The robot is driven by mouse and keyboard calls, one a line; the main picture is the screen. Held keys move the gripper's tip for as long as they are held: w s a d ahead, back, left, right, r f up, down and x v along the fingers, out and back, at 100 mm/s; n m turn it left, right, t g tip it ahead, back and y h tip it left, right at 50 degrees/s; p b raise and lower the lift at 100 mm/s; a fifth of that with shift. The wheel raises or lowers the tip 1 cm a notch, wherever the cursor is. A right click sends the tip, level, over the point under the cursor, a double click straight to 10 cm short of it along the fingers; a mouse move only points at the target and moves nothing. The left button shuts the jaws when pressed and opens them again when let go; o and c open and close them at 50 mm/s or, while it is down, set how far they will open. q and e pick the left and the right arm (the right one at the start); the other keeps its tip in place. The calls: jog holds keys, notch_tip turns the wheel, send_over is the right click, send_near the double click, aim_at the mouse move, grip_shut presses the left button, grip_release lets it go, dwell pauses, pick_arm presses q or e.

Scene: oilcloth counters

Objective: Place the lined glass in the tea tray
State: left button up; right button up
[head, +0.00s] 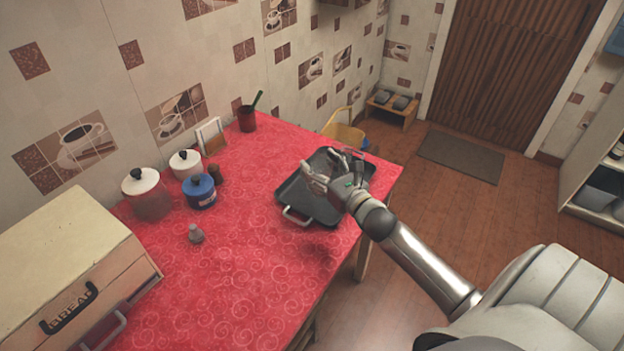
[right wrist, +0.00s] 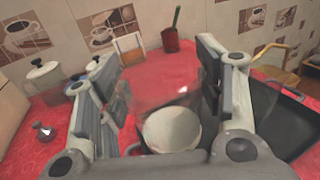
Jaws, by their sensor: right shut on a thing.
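The tea tray (head: 291,192) is dark and shallow with light handles, near the right edge of the red-covered counter. It also shows at the right of the right wrist view (right wrist: 285,118). My right gripper (head: 337,172) is over the tray. In the right wrist view its fingers stand either side of the lined glass (right wrist: 172,131), shut on it. The glass shows there as a pale round end with a see-through body, partly hidden by the fingers. In the head view the glass is hard to make out. My left gripper is not in view.
A bread box (head: 75,265), lidded jars (head: 148,195), a blue pot (head: 201,192) and a small grey shaker (head: 196,234) stand on the left. A red cup (head: 247,120) with a green utensil is at the back. The front middle of the counter (head: 240,260) is clear.

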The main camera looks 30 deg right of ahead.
jog(key=shift+w+f, duration=0.7)
jog(key=shift+f, duration=0.7)
jog(key=shift+w+f, duration=0.75)
jog(key=shift+f, duration=0.7)
jog(key=shift+w+f, duration=0.7)
jog(key=shift+f, duration=0.7)
jog(key=shift+s+f+b, duration=0.1)
jog(key=shift+f+b, duration=0.05)
jog(key=shift+b, duration=0.3)
jog(key=o, duration=1)
jog(key=shift+c, duration=0.2)
